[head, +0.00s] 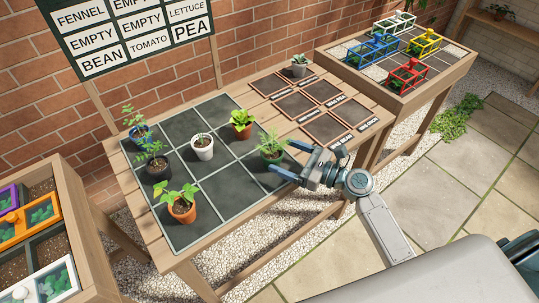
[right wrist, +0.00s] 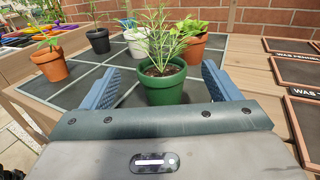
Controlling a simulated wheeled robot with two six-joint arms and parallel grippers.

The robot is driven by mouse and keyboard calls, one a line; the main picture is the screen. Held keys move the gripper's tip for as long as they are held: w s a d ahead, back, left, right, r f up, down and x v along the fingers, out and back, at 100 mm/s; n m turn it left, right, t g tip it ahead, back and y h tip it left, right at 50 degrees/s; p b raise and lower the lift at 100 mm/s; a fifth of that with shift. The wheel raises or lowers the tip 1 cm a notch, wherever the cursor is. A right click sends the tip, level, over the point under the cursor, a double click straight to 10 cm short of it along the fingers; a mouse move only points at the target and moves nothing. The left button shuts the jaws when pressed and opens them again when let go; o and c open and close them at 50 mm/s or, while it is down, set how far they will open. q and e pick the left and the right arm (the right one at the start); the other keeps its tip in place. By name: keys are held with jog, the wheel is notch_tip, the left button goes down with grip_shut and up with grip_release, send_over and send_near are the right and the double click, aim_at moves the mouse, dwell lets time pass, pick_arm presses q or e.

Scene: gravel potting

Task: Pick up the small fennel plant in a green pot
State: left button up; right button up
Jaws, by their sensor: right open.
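The small fennel plant in a green pot (head: 271,152) stands upright on the dark gridded mat (head: 222,193), near the mat's right edge. In the right wrist view the green pot (right wrist: 166,86) sits centred between the fingers, with feathery leaves rising above it. My right gripper (head: 286,159) is open, with one finger on each side of the pot. A gap shows between the pot and each blue finger, and the pot rests on the mat. My left gripper is in neither view.
Other pots stand on the mat: a white pot (head: 203,151), a terracotta pot (head: 242,129), a black pot (head: 158,169) and a front terracotta pot (head: 182,210). Labelled dark squares (head: 325,130) lie to the right. A planter with coloured frames (head: 408,73) is farther right. A sign board (head: 128,32) stands behind.

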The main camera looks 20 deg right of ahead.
aim_at(274, 152)
jog(key=shift+x, duration=0.8)
jog(key=shift+w+a+p, duration=0.35)
jog(key=shift+w+a, duration=0.05)
jog(key=shift+w, duration=0.05)
jog(key=p+x, duration=0.1)
jog(key=x, duration=0.2)
jog(key=shift+w+a+f, duration=0.15)
jog(key=shift+w, duration=0.05)
jog(key=shift+w+a+f, duration=0.15)
jog(key=shift+w+a, duration=0.05)
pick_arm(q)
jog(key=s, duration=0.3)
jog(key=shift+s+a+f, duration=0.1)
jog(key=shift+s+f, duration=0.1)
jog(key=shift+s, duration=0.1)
pick_arm(e)
jog(key=shift+c, duration=0.2)
jog(key=c, duration=1.1)
